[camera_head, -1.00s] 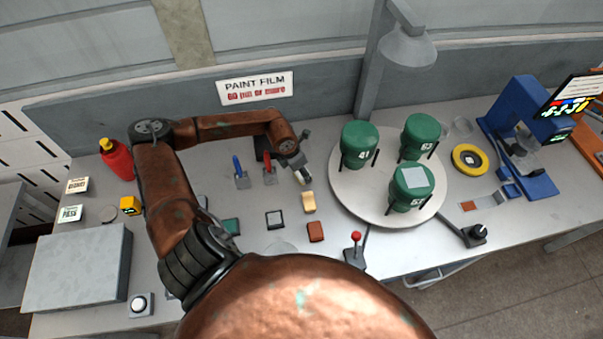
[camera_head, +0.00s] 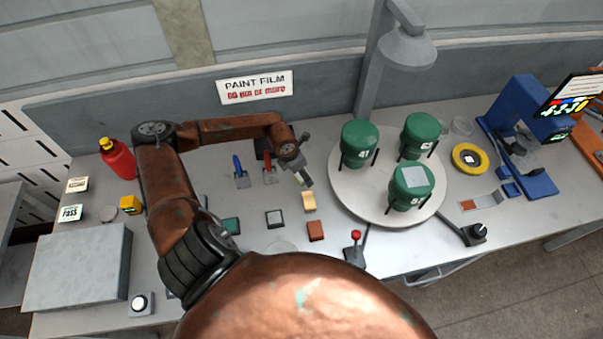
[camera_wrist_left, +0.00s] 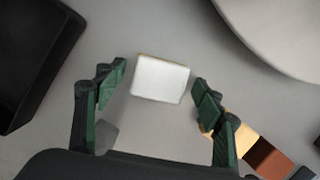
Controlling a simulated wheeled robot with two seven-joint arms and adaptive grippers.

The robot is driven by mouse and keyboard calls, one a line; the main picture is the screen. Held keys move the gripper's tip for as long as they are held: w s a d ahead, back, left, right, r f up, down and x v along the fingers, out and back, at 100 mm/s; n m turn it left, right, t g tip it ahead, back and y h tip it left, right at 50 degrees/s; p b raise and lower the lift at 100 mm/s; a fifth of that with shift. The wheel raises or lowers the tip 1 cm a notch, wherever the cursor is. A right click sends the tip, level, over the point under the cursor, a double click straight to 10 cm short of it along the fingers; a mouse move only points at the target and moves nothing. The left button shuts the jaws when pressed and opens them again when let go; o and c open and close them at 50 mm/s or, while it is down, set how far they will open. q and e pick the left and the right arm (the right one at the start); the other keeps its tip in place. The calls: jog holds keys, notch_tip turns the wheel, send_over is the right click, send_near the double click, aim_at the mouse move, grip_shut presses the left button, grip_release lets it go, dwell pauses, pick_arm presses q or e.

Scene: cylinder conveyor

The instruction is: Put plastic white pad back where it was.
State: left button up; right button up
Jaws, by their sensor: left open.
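The white pad (camera_wrist_left: 160,78) is a small pale rectangular block. In the left wrist view it appears to lie on the grey table, between and just beyond the fingertips of my left gripper (camera_wrist_left: 162,85). Gaps show on both sides of it, so neither finger visibly touches it. My left gripper is open. In the head view my left gripper (camera_head: 302,174) is low over the table, left of the turntable, and largely covers the pad. My right gripper is not in view.
A tan block (camera_head: 308,201) and a red-brown block (camera_head: 316,231) sit just in front of the gripper. The round turntable (camera_head: 345,196) with green canisters stands right. Blue (camera_head: 240,172) and red-handled (camera_head: 268,172) tools stand left. A black object (camera_wrist_left: 35,60) shows in the wrist view.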

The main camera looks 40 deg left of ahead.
pick_arm(q)
jog(key=shift+r, duration=0.2)
jog(key=v, duration=1.2)
jog(key=shift+b, duration=0.4)
